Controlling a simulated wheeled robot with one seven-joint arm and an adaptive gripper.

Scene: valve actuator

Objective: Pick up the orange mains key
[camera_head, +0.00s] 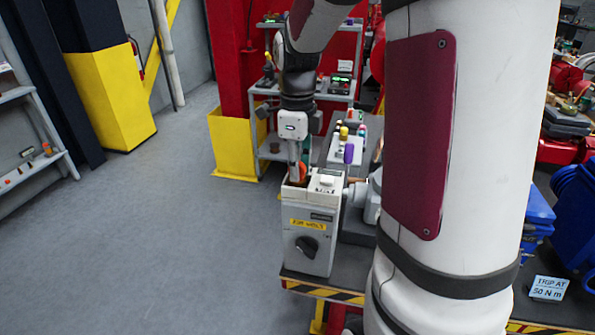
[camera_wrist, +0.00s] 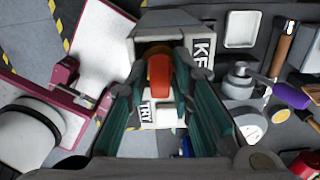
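The orange mains key (camera_wrist: 159,77) shows in the wrist view, upright in a grey holder (camera_wrist: 150,27) marked with black and white lettering. My gripper (camera_wrist: 160,84) reaches down over it, one teal-padded finger on each side. The fingers stand apart with the key between their tips; whether either pad touches it is hard to tell. In the head view my gripper (camera_head: 297,174) points down at the top of the pale control box (camera_head: 310,245), which has a black knob. Only a small orange patch of the key shows there, and my fingers partly hide it.
The box stands at the edge of a dark bench with a striped border (camera_head: 328,293). A purple-handled tool (camera_head: 348,154) and a gauge (camera_wrist: 250,127) are close on the right. Shelves (camera_head: 340,85) stand behind. Open floor lies on the left.

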